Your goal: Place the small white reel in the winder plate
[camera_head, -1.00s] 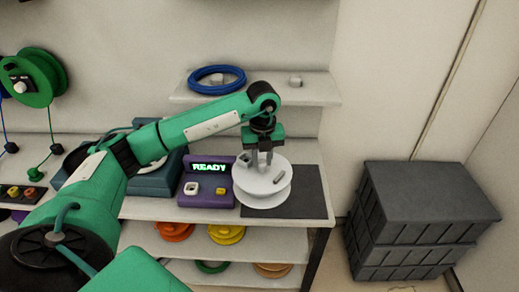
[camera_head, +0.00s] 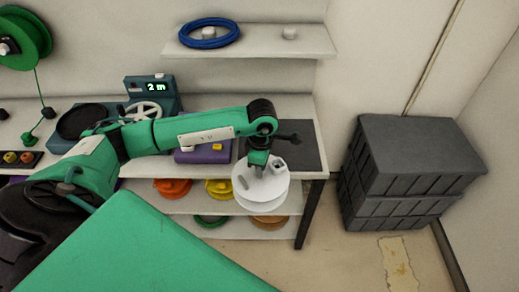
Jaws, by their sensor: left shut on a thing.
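A white reel (camera_head: 262,190) hangs in my left gripper (camera_head: 260,170), in front of the table's front edge near its right end. My left gripper is shut on it from above; its fingertips are partly hidden against the reel. The reel's upper face is tilted towards me. The winder (camera_head: 161,88) is a teal machine at the back left of the table, with a lit display reading "2 m" and a white handwheel (camera_head: 144,111). Its round dark plate (camera_head: 82,121) lies left of the handwheel and looks empty. My right gripper is not in view.
My left arm crosses in front of the purple box (camera_head: 187,157) and part of the winder. A dark mat (camera_head: 303,155) lies at the table's right end. Below are coloured reels (camera_head: 219,188). A wall shelf (camera_head: 268,42) is above; dark crates (camera_head: 408,170) stand right.

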